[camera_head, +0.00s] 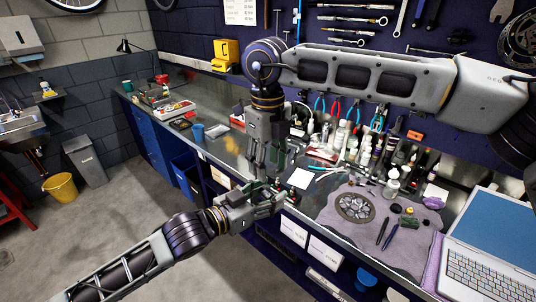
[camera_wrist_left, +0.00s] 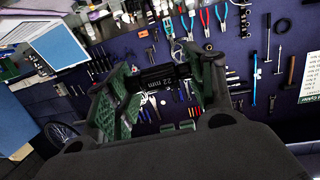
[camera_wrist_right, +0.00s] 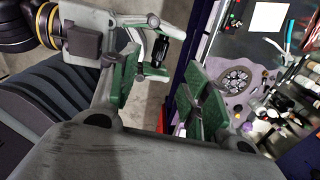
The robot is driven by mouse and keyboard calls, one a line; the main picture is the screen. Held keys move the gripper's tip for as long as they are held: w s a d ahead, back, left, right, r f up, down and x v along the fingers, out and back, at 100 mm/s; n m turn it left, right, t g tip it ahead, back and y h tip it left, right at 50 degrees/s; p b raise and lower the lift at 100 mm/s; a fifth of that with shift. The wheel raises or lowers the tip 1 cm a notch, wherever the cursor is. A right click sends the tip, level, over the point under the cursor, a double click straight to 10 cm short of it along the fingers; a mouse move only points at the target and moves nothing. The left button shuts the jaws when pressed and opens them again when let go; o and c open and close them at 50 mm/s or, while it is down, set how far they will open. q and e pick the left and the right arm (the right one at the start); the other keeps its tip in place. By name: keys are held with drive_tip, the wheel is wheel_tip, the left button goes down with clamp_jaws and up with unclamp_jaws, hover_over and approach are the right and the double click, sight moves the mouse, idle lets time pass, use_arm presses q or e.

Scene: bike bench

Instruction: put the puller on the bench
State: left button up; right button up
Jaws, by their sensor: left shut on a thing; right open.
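The puller, a black cylinder marked "22 mm", shows in the left wrist view (camera_wrist_left: 160,76) between the green pads of my left gripper (camera_wrist_left: 163,92), which is shut on it. It also shows in the right wrist view (camera_wrist_right: 160,49). In the head view my left gripper (camera_head: 268,192) is low, by the front edge of the bench (camera_head: 222,148); the puller is hard to make out there. My right gripper (camera_head: 270,163) points down just above the left one. In the right wrist view its green pads (camera_wrist_right: 166,98) are apart, with nothing held between them.
A grey mat (camera_head: 345,232) with a cassette (camera_head: 355,207) and small tools lies on the bench at the right, beside a laptop (camera_head: 485,250). Bottles (camera_head: 345,140) line the back. A blue cup (camera_head: 197,133) stands at the left. Bare bench shows between cup and grippers.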

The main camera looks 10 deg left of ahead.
sight(268, 192)
drive_tip(key=shift+f, duration=4.7)
drive_tip(key=c, duration=1)
use_arm(q)
drive_tip(key=o, duration=1.1)
use_arm(e)
clamp_jaws()
use_arm(q)
drive_tip(key=shift+o, duration=0.2)
drive_tip(key=shift+f, duration=0.15)
